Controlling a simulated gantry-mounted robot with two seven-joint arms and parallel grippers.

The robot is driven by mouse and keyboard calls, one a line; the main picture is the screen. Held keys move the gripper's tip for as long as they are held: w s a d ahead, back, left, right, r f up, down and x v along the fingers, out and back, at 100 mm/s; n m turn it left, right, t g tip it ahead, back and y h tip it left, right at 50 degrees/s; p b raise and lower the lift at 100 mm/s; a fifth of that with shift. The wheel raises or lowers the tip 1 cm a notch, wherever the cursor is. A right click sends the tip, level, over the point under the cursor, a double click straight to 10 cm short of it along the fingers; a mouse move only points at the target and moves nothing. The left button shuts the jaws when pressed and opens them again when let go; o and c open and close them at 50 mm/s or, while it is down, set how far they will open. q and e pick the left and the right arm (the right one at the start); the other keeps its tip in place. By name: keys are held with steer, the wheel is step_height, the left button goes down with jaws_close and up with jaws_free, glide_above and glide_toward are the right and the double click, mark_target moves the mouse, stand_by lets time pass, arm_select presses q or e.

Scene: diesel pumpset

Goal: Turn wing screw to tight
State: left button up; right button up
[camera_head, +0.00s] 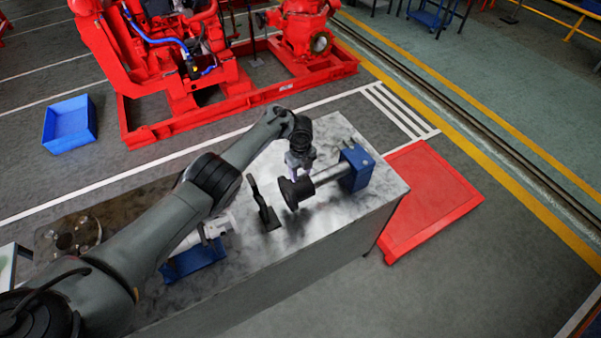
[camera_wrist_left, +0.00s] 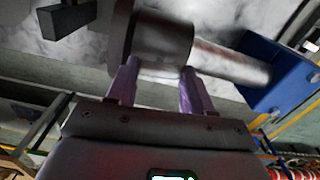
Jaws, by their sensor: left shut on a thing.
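A horizontal metal shaft (camera_head: 329,174) runs from a blue block (camera_head: 358,167) to a dark round disc (camera_head: 291,193) on the bench. In the left wrist view a wider steel cylinder (camera_wrist_left: 164,42) sits on this shaft (camera_wrist_left: 235,68), beside the blue block (camera_wrist_left: 275,75). My left gripper (camera_head: 296,172) is above the shaft's disc end. My right gripper is out of view.
A black upright bracket (camera_head: 265,207) stands left of the disc. Another blue-based metal unit (camera_head: 195,254) is partly behind my left arm. The grey bench top (camera_head: 335,128) is clear behind the shaft. A red platform (camera_head: 430,195) and blue bin (camera_head: 70,124) are on the floor.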

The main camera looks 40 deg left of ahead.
mark_target(301, 174)
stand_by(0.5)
arm_select(q)
steer(key=o, duration=1)
steer(key=shift+o, duration=0.2)
step_height(301, 174, up, 11)
steer(key=p, duration=0.3)
steer(key=shift+f, duration=0.1)
